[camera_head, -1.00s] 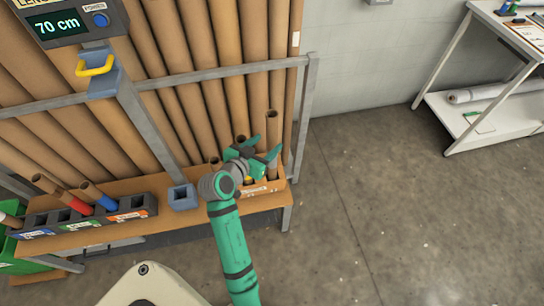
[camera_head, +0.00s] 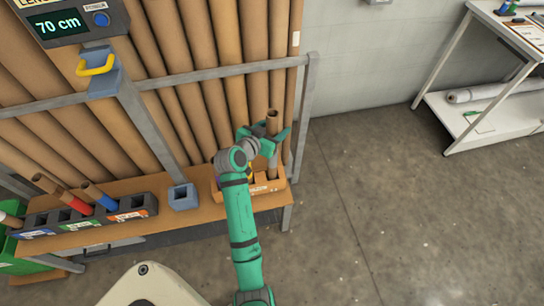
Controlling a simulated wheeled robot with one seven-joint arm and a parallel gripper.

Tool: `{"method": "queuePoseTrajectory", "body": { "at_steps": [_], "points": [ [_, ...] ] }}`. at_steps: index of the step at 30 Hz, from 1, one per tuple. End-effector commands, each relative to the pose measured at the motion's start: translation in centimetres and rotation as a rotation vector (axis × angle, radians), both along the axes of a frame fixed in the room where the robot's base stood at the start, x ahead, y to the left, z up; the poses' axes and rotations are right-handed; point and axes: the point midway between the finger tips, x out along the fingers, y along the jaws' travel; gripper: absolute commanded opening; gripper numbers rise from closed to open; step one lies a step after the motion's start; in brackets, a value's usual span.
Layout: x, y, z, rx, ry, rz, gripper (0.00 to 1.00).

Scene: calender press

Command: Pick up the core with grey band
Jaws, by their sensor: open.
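My gripper (camera_head: 265,137) is open above the orange-brown box (camera_head: 270,187) at the right end of the wooden bench. A brown cardboard core (camera_head: 272,120) stands upright there, its open top showing between or just behind the spread fingers. I cannot tell whether the fingers touch it. Other contents of the box are mostly hidden by my arm.
Tall brown tubes and a metal rail (camera_head: 225,72) rise behind.

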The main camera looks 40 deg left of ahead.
Motion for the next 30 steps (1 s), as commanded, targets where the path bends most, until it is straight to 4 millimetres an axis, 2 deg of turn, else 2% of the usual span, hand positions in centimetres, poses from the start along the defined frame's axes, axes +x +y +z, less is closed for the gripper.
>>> {"method": "queuePoseTrajectory", "body": {
  "at_steps": [4,12,13,18,20,30],
  "points": [
    [1.4,0.3,-0.6,0.001,0.000,0.003,0.55],
    [1.6,0.4,-0.7,0.001,0.000,0.005,0.55],
    [1.6,0.4,-0.7,0.001,0.000,0.005,0.52],
    [1.6,0.4,-0.7,0.001,0.000,0.006,0.12],
    [1.6,0.4,-0.7,0.001,0.000,0.006,0.00],
    [1.6,0.4,-0.4,0.002,-0.002,0.006,0.00]
  ]
}}
